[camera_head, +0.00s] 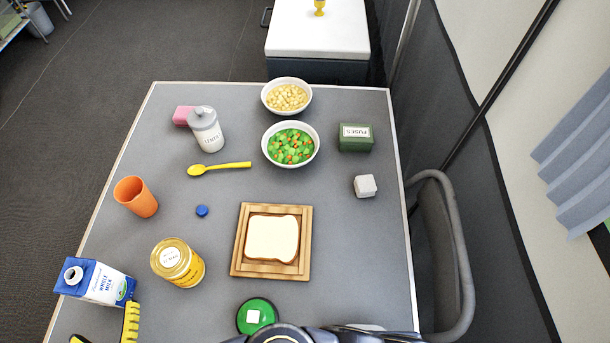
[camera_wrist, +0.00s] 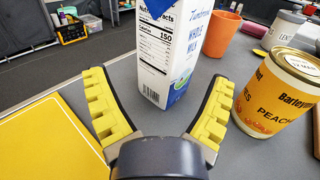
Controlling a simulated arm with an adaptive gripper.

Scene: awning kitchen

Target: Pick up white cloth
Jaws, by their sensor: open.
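No thing is clearly recognisable as a white cloth. A small whitish block-like item (camera_head: 365,186) lies at the right of the table in the head view; I cannot tell whether it is folded cloth. My gripper (camera_wrist: 157,82) is open and empty, its yellow ridged fingers spread wide in the wrist view. A milk carton (camera_wrist: 165,50) stands in front of the gap between them. In the head view my gripper (camera_head: 104,333) is at the bottom left, just below the carton, far from the whitish item.
The grey table (camera_head: 345,230) also holds a peach can (camera_head: 178,262), orange cup (camera_head: 136,197), bread on a wooden board (camera_head: 236,269), two bowls, a green box (camera_head: 355,138), bottle (camera_head: 206,130) and yellow spoon (camera_head: 219,169). A flat yellow sheet (camera_wrist: 50,140) lies left. Free space surrounds the whitish item.

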